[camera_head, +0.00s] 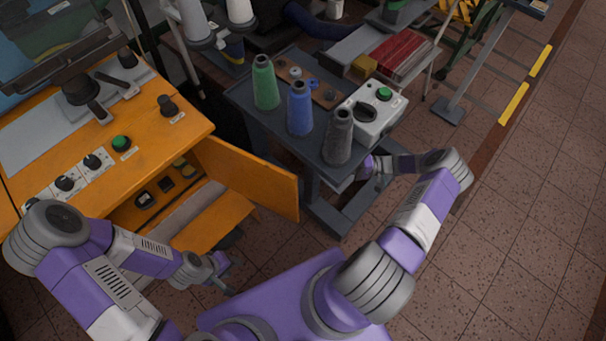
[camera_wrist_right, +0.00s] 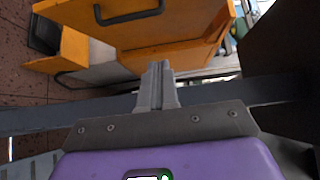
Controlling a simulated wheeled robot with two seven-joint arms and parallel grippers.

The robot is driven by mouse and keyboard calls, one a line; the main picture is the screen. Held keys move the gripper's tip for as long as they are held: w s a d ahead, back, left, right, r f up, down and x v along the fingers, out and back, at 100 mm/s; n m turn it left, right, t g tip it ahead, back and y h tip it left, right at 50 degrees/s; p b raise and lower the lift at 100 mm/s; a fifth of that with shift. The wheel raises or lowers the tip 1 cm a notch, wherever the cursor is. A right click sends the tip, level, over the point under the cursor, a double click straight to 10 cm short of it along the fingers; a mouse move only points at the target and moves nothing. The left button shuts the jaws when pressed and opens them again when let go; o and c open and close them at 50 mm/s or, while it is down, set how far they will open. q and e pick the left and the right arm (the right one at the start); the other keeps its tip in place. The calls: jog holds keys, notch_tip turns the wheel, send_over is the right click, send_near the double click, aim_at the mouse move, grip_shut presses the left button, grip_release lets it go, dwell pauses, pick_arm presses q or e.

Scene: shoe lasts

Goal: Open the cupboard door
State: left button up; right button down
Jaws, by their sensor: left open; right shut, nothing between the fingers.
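The orange cupboard (camera_head: 105,150) stands at the left in the head view. Its door (camera_head: 258,180) is swung out to the right, so the inside shows, with small dark items in it. In the right wrist view an orange panel (camera_wrist_right: 185,20) with a black bar handle (camera_wrist_right: 128,17) is at the top, beyond my fingers. My left gripper (camera_head: 222,274) is open, low in front of the cupboard and apart from the door. My right gripper (camera_wrist_right: 157,72) is shut and empty; in the head view it is at the grey table's near edge, right of the door.
The grey table (camera_head: 285,135) right of the door bears green, blue and grey thread cones (camera_head: 300,108) and a white control box (camera_head: 375,110). A lower orange panel (camera_head: 212,222) juts out below the cupboard opening. Tiled floor (camera_head: 530,230) is clear at the right.

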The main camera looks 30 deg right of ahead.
pick_arm(q)
jog(key=shift+s+f+b, duration=0.15)
jog(key=shift+f+b, duration=0.5)
pick_arm(e)
jog(key=w+a, duration=0.1)
jog(key=a, duration=1)
jog(key=shift+a, duration=0.25)
jog(key=shift+w, duration=0.1)
